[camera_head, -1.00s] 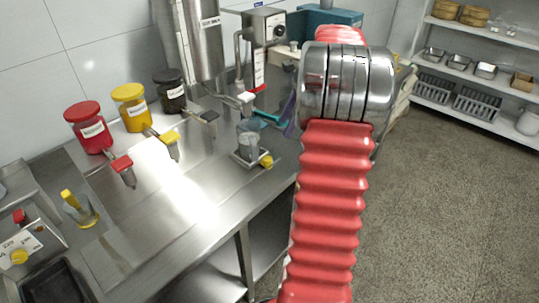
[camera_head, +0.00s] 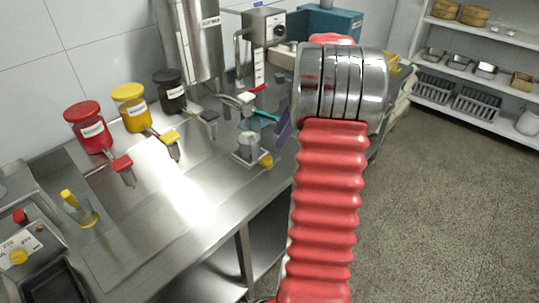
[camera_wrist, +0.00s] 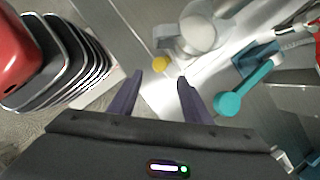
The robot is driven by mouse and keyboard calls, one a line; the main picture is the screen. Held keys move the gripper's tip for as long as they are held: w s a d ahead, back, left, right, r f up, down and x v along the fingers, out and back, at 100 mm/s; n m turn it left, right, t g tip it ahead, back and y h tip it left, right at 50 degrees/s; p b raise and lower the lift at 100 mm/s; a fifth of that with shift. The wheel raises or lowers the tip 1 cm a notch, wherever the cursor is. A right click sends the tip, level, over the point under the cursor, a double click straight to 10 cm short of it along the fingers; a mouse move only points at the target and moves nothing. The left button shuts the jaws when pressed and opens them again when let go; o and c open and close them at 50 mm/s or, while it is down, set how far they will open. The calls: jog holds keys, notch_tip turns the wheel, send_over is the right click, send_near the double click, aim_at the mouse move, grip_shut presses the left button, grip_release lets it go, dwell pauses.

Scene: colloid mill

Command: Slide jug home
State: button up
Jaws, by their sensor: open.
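The small clear jug (camera_head: 248,142) sits on a metal stand with a yellow knob (camera_head: 266,161) near the front edge of the steel bench, below the mill's outlet. In the wrist view a pale round vessel, which looks like the jug (camera_wrist: 198,35), shows at the top with the yellow knob (camera_wrist: 161,64) beside it. My gripper (camera_wrist: 158,80) is open and empty, its two dark purple fingers apart and short of the jug. In the head view my gripper (camera_head: 284,131) hangs right of the jug, partly hidden by my arm.
A teal-handled lever (camera_wrist: 240,90) lies close right of my fingers. Red (camera_head: 88,128), yellow (camera_head: 131,107) and black (camera_head: 170,93) lidded jars with spouts stand left. A steel column (camera_head: 187,40) and grey control box (camera_head: 264,27) rise behind. The bench's middle is clear.

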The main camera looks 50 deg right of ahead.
aim_at(268, 158)
jog(key=x, duration=0.9)
jog(key=shift+w+a+f, duration=0.1)
jog(key=shift+a+f, duration=0.05)
jog(key=shift+f, duration=0.15)
jog(key=shift+c, duration=0.5)
grip_shut()
